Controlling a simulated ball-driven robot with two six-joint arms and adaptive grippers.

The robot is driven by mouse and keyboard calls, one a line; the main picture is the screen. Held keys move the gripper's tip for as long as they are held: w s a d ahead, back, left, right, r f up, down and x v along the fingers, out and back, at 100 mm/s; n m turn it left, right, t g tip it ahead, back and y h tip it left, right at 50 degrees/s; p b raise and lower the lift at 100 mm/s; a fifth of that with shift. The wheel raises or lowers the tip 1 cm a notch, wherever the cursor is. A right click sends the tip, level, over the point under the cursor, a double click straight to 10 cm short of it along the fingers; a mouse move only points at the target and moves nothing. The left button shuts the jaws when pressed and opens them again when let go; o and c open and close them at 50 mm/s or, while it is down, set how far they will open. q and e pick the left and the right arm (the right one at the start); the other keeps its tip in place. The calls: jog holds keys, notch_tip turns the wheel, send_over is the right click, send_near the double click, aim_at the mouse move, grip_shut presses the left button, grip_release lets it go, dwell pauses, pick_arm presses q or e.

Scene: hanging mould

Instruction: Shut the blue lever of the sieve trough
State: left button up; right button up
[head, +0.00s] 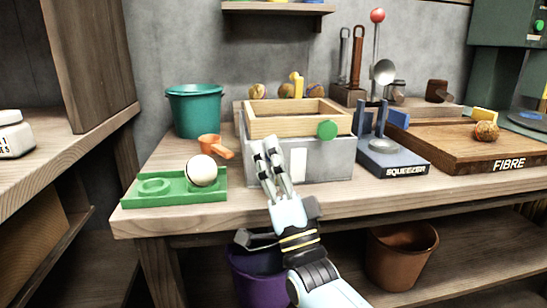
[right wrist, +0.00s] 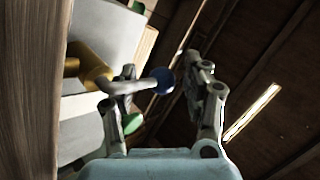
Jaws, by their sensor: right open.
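The sieve trough is a grey box (head: 335,160) with a wooden sieve frame (head: 262,127) on top and a round green knob (head: 327,129) at its front right. My right gripper (head: 268,148) is open in front of the trough's front left. In the right wrist view, a brass fitting (right wrist: 90,68) carries a grey rod ending in a blue ball, the blue lever (right wrist: 165,80). The blue ball appears between the two open fingers; I cannot tell whether they touch it. In the head view the lever is hidden behind my gripper. My left gripper is not in view.
A green tray (head: 150,201) with a pale ball (head: 202,170) and an orange scoop (head: 209,145) are left of the trough. A teal bucket (head: 194,110) stands behind them. The blue squeezer (head: 392,155) and wooden fibre tray (head: 435,147) are to the right. A purple bucket (head: 258,278) is below.

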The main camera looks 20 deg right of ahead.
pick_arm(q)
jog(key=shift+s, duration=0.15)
pick_arm(e)
jog(key=v, duration=1.2)
jog(key=s+d+f+n+g+y+p, duration=0.1)
jog(key=s+d+f+n+g+p, duration=0.2)
jog(key=s+f+g+p, duration=0.7)
jog(key=s+d+f+n+g, duration=0.2)
jog(key=s+f+g, duration=0.35)
jog(key=f, duration=0.95)
pick_arm(q)
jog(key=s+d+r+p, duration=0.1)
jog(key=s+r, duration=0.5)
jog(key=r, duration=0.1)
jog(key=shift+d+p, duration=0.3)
jog(key=shift+p, duration=0.05)
pick_arm(e)
jog(key=s+d+f+n+g, duration=0.1)
jog(key=s+f+n+g, duration=0.1)
jog(key=s, duration=0.8)
jog(key=s+d+f+n+g, duration=0.1)
jog(key=s+f+g, duration=0.4)
jog(key=s, duration=0.5)
jog(key=s+d+f+n+g+h, duration=0.1)
jog(key=s+d+f+n+g, duration=0.1)
jog(key=s, duration=0.8)
notch_tip(320, 180, down, 4)
jog(key=shift+r+n+g, duration=0.15)
jog(key=shift+n+g, duration=0.45)
jog(key=shift+g, duration=0.45)
